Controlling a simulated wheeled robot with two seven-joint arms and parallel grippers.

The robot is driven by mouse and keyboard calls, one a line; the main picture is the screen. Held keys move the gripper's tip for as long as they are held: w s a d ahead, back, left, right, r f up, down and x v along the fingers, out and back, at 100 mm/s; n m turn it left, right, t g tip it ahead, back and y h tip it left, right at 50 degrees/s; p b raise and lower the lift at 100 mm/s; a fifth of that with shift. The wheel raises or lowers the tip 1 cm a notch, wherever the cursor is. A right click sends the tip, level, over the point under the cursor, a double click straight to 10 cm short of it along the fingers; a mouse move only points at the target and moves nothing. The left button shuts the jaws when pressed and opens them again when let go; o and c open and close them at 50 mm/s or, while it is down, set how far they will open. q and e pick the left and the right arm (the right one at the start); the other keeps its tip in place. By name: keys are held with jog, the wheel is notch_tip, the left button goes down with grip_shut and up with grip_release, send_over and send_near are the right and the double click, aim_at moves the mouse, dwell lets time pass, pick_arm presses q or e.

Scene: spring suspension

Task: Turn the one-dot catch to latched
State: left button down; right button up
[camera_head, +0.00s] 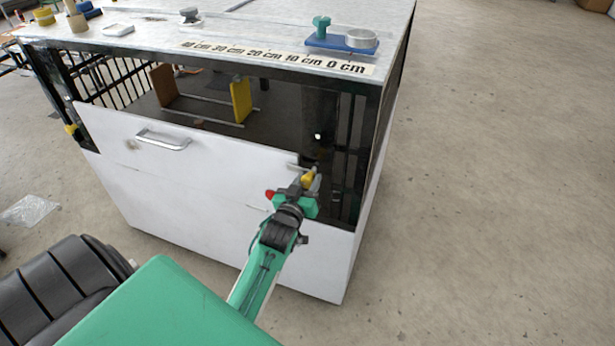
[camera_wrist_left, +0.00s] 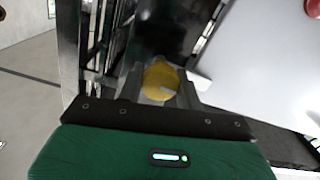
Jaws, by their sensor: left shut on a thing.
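A yellow catch (camera_head: 308,179) sits at the right end of the cabinet's white front panel (camera_head: 190,180). My left gripper (camera_head: 311,183) is shut on this catch. In the left wrist view the catch's round yellow knob (camera_wrist_left: 161,80) lies between the fingers, with a pale bar across it. No dots can be made out on it, and the fingers hide its sides. A second yellow catch (camera_head: 72,130) is at the panel's left end, away from my gripper; its dots are too small to tell. My right gripper is not in view.
A silver handle (camera_head: 163,141) is on the panel. A red knob (camera_head: 269,194) shows just left of my gripper. Inside the dark cabinet stands a yellow plate (camera_head: 241,100). A blue tray (camera_head: 341,43) is on the top. The floor to the right is clear.

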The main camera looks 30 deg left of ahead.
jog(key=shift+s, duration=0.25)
pick_arm(q)
jog(key=c, duration=0.9)
grip_release()
jog(key=shift+c, duration=0.2)
jog(key=shift+s, duration=0.1)
jog(key=b+v, duration=0.1)
jog(key=v, duration=1.2)
jog(key=shift+s+b, duration=0.3)
jog(key=shift+b, duration=0.05)
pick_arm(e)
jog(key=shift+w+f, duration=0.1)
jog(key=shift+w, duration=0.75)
